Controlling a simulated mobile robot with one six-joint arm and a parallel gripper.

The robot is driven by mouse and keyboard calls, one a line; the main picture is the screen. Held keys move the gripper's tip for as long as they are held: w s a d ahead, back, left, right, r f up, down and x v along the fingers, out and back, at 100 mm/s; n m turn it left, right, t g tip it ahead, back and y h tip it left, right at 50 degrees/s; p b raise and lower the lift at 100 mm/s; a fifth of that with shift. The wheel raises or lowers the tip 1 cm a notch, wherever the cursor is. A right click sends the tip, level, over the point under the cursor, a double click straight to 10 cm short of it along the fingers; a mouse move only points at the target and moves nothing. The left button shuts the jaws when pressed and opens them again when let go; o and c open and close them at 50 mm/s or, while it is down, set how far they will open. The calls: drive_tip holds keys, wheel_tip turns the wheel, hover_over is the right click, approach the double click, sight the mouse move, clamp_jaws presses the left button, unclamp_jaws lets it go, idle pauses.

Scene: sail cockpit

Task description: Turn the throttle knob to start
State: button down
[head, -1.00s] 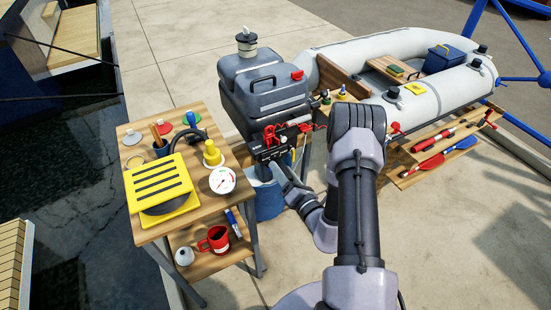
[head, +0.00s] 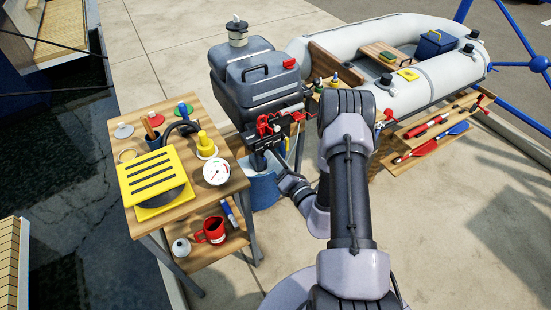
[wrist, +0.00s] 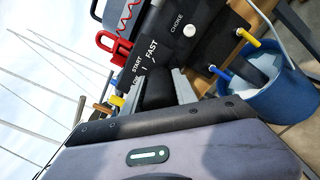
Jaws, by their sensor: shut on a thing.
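The black control panel (head: 262,141) on the front of the grey outboard motor (head: 258,82) carries the throttle dial. In the wrist view its printed scale (wrist: 144,66) reads SLOW, START and FAST. The dark throttle knob (wrist: 155,92) shows just below that scale, partly covered by my gripper. My gripper (wrist: 166,88) is shut on the knob. In the head view my gripper (head: 279,170) is at the lower front of the panel, small and partly hidden. I cannot tell which mark the knob points to.
A white choke knob (wrist: 189,30) and a red clip with a coiled cord (wrist: 116,46) are close beside the dial. A blue bucket (wrist: 278,92) stands below the motor. A wooden table (head: 180,208) with several items is left; the inflatable boat (head: 300,45) is behind right.

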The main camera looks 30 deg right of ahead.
drive_tip(key=m+p, duration=0.2)
drive_tip(key=m, duration=0.1)
drive_tip(key=shift+r, duration=0.1)
drive_tip(key=shift+m+p, duration=0.8)
drive_tip(key=shift+m, duration=1.2)
drive_tip(key=c, duration=1)
unclamp_jaws()
drive_tip(key=shift+o, duration=0.2)
drive_tip(key=shift+f, duration=0.2)
